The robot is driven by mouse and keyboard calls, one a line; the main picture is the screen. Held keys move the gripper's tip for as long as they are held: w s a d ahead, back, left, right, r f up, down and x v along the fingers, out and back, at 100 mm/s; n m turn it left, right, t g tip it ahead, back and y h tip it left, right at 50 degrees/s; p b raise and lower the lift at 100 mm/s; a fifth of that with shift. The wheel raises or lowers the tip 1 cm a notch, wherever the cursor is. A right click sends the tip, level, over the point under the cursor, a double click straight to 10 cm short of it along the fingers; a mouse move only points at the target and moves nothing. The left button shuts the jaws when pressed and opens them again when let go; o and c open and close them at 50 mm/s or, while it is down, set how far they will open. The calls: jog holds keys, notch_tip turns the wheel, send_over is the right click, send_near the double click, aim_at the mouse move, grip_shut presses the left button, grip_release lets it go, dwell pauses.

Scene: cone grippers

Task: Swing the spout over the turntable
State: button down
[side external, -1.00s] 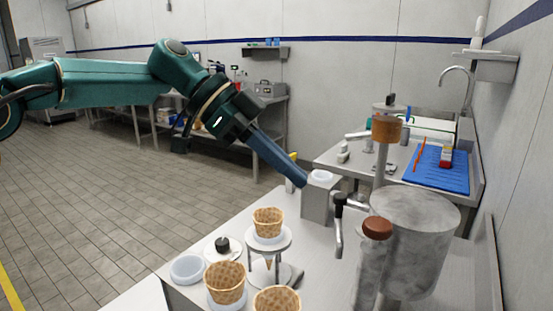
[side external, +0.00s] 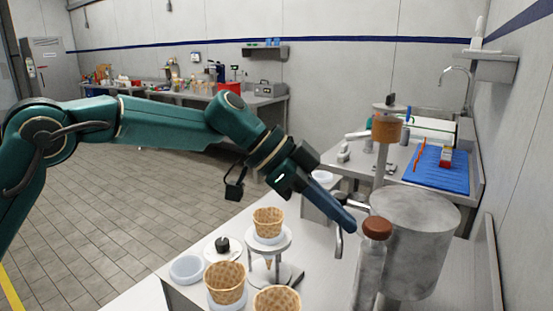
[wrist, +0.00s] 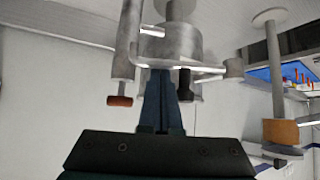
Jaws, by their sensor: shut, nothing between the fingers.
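My gripper (side external: 350,226) is shut and empty, its dark blue fingers angled down beside a grey metal tank (side external: 415,220). The likely spout (side external: 338,245) is a bent grey pipe on the tank's left side; the fingers hide its black grip in the side view. In the wrist view the shut fingers (wrist: 163,85) are just left of the black grip (wrist: 185,85); I cannot tell whether they touch. A round grey stand (side external: 284,245) holds a waffle cone (side external: 268,220) to the left of the pipe. I cannot clearly tell which piece is the turntable.
A post with a brown knob (side external: 376,227) stands close to the fingertips, in front of the tank. A post with an orange-brown collar (side external: 386,128) stands behind the tank.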

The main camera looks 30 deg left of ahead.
jog(key=shift+a, duration=0.1)
dwell(0.3)
jog(key=shift+a+m+g, duration=0.15)
jog(key=shift+m+g, duration=0.15)
jog(key=shift+s+a+m+g, duration=0.15)
jog(key=shift+a+m+g, duration=0.15)
jog(key=shift+a+m, duration=0.1)
jog(key=w+a, duration=0.3)
jog(key=a, duration=0.6)
jog(key=shift+w+a, duration=0.15)
jog(key=shift+a, duration=0.1)
dwell(0.6)
jog(key=shift+w+a, duration=0.1)
jog(key=shift+a, duration=0.05)
dwell(0.3)
